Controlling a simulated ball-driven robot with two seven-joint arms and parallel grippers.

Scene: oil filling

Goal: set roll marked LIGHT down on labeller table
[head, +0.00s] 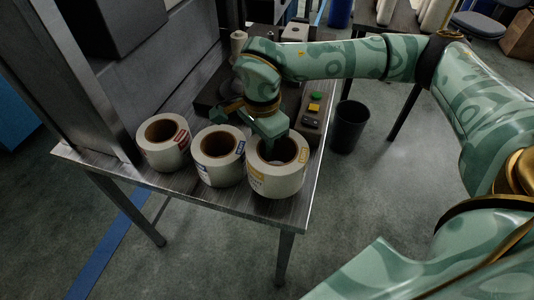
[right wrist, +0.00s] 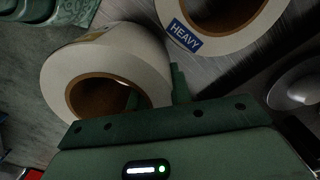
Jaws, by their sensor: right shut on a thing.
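A white roll with a yellow label (head: 275,185) is at the front right corner of the labeller table (head: 110,168); its print is too small to read. My right gripper (head: 270,146) is shut on this roll's wall from above, one finger inside the brown core. In the right wrist view the same roll (right wrist: 135,62) is at upper left. I cannot tell whether its bottom touches the table. A blue-labelled roll (head: 217,174), marked HEAVY in the right wrist view (right wrist: 229,40), stands close on its left. My left gripper is out of view.
A red-labelled roll (head: 160,156) stands further left on the table. Behind the held roll is a control box with green and yellow buttons (head: 314,108). A black bin (head: 350,128) stands on the floor to the right. The front table edge is close.

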